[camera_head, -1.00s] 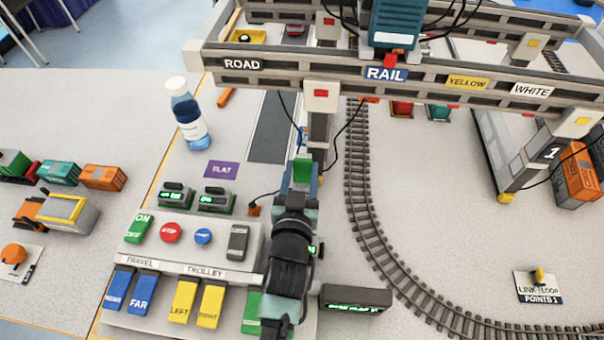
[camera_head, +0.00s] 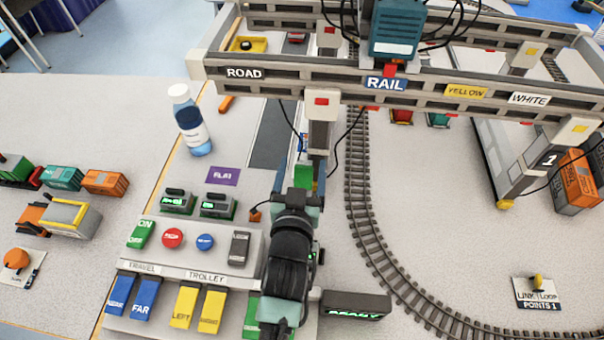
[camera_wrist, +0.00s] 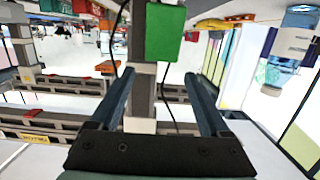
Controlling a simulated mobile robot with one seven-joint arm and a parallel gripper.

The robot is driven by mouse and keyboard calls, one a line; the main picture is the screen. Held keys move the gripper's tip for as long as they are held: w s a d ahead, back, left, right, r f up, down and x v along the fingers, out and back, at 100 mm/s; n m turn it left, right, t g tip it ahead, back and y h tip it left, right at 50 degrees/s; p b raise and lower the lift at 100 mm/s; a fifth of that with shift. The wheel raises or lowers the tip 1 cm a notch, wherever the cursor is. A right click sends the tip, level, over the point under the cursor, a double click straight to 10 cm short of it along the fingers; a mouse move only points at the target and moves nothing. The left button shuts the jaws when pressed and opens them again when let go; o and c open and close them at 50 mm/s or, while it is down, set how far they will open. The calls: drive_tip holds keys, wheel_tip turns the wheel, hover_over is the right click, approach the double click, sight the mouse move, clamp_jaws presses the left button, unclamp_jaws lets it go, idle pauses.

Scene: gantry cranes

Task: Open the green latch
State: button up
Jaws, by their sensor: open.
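A green block (camera_head: 304,177), the likely green latch, shows at the near gantry leg, just ahead of my gripper. In the wrist view the green block (camera_wrist: 165,33) is at the upper middle, in front of the grey leg. My gripper (camera_wrist: 160,76) is open, with a dark finger on each side and nothing held between them. In the wrist view the block lies above the gap between the fingertips; I cannot tell whether they touch it. In the head view my gripper (camera_head: 304,166) is partly hidden by my wrist.
The gantry beam (camera_head: 270,72) crosses above the leg, with dark cables hanging beside it. A control panel (camera_head: 220,262) with coloured switches lies to the left. A bottle (camera_head: 190,122) stands behind it. Curved track (camera_head: 362,210) and a black display (camera_head: 356,305) lie to the right.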

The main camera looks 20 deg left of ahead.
wheel_tip(320, 180, up, 7)
drive_tip(key=shift+p, duration=0.45)
